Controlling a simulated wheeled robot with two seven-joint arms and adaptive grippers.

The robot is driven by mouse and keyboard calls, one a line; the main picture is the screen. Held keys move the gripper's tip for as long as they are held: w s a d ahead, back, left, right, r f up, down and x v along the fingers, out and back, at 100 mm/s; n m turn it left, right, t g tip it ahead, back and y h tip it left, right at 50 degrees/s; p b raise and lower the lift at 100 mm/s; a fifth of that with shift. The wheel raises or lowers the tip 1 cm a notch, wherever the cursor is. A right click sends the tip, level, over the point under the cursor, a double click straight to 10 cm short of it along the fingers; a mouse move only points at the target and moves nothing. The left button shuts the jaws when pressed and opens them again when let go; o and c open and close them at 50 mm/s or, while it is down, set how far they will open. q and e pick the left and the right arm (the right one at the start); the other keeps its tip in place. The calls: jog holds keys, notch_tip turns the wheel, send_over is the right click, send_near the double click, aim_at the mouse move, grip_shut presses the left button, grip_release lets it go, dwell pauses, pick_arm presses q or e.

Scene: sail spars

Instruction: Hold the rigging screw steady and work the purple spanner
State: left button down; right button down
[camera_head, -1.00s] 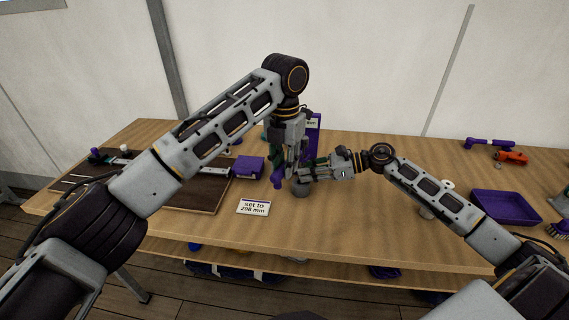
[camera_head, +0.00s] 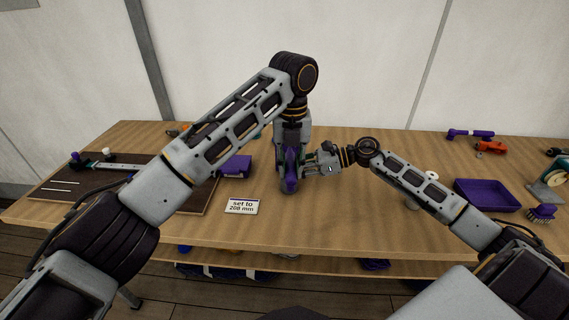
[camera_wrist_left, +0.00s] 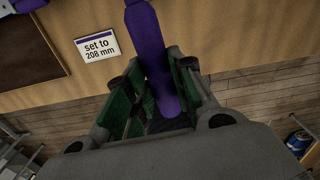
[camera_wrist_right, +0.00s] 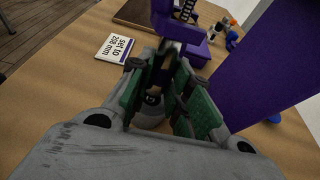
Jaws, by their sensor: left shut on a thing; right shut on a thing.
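My left gripper (camera_head: 290,172) is shut on the purple spanner (camera_head: 291,160), over the middle of the table. In the left wrist view the purple spanner (camera_wrist_left: 150,50) runs between the green-padded fingers. My right gripper (camera_head: 308,165) comes in low from the right, close beside the left one. In the right wrist view its green-padded fingers (camera_wrist_right: 160,95) close around a narrow upright metal piece, seemingly the rigging screw (camera_wrist_right: 158,72), above a rounded grey base (camera_wrist_right: 150,115). The screw is mostly hidden by the grippers in the head view. Where the spanner meets it cannot be seen.
A white card reading "set to 208 mm" (camera_head: 241,206) stands left of the grippers. A purple tray (camera_head: 487,195) and a brush (camera_head: 542,212) lie at right. The table's front middle is clear.

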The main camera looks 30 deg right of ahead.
pick_arm(q)
jog(key=shift+s+d+n, duration=0.2)
jog(key=shift+d+n, duration=0.2)
pick_arm(e)
jog(key=shift+f, duration=0.3)
pick_arm(q)
jog(key=shift+r, duration=0.2)
jog(key=shift+r, duration=0.6)
jog(key=shift+r, duration=0.1)
jog(key=shift+s, duration=0.1)
jog(key=s+a, duration=0.3)
jog(key=s, duration=0.5)
jog(key=shift+a, duration=0.25)
dwell(0.7)
